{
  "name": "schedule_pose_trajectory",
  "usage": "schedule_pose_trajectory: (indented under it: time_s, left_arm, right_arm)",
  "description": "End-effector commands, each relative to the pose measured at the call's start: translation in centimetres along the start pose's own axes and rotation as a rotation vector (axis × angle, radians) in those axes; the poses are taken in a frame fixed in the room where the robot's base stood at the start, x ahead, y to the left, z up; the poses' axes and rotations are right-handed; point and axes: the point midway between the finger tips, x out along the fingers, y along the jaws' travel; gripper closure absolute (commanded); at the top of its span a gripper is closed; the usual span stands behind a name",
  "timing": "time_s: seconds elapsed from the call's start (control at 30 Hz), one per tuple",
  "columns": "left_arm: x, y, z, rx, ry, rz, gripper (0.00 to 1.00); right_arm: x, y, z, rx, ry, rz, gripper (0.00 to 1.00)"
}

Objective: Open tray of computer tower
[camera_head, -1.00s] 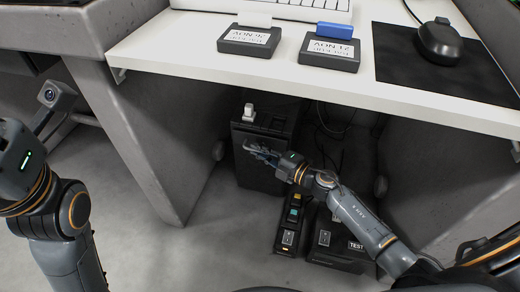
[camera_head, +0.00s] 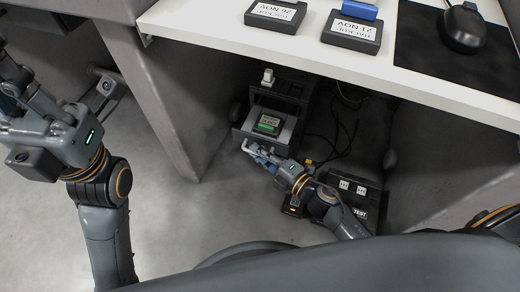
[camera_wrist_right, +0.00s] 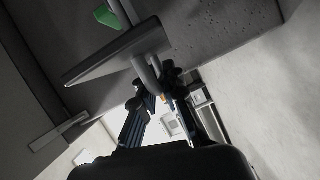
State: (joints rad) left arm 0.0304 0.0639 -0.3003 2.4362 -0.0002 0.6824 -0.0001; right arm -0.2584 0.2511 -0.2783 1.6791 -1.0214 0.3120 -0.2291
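The dark computer tower (camera_head: 279,92) stands on the floor under the white desk. Its grey tray (camera_head: 243,136) is out at the front, with a dark block with a green edge (camera_head: 268,124) lying in it. My right gripper (camera_head: 256,154) is at the tray's front handle (camera_head: 247,148). In the right wrist view, the fingers of this gripper (camera_wrist_right: 156,88) close around the curved handle (camera_wrist_right: 147,72), beneath the tray's dark plate (camera_wrist_right: 110,56). My left gripper (camera_head: 14,88) is at the far left, away from the tower; its fingertips are not clear.
A white plug-like piece (camera_head: 267,77) is on top of the tower. Black boxes, one marked TEST (camera_head: 359,213), stand on the floor to the right, near loose cables (camera_head: 343,135). Desk side panels stand left and right. Floor left of the tray is clear.

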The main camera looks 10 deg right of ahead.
Motion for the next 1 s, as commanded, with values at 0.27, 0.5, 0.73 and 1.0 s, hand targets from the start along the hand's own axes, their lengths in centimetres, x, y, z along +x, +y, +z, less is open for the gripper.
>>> schedule_pose_trajectory:
  time_s: [0.27, 0.5, 0.73, 1.0]
  left_arm:
    - [0.0, 0.0, 0.0, 0.0, 0.0, 0.0, 1.0]
    - [0.1, 0.0, 0.0, 0.001, 0.002, 0.0, 1.0]
    - [0.1, 0.0, 0.0, 0.0, 0.002, 0.0, 1.0]
    - [0.1, 0.0, 0.0, 0.0, 0.001, 0.0, 1.0]
  right_arm:
    - [0.0, 0.0, 0.1, 0.0, 0.0, 0.0, 0.67]
    - [-0.9, -0.1, 0.1, 0.0, 0.0, -0.001, 0.67]
    - [-5.5, -0.1, 0.0, 0.002, -0.001, -0.004, 0.67]
    - [-10.4, -0.1, 0.0, 0.001, -0.001, -0.003, 0.67]
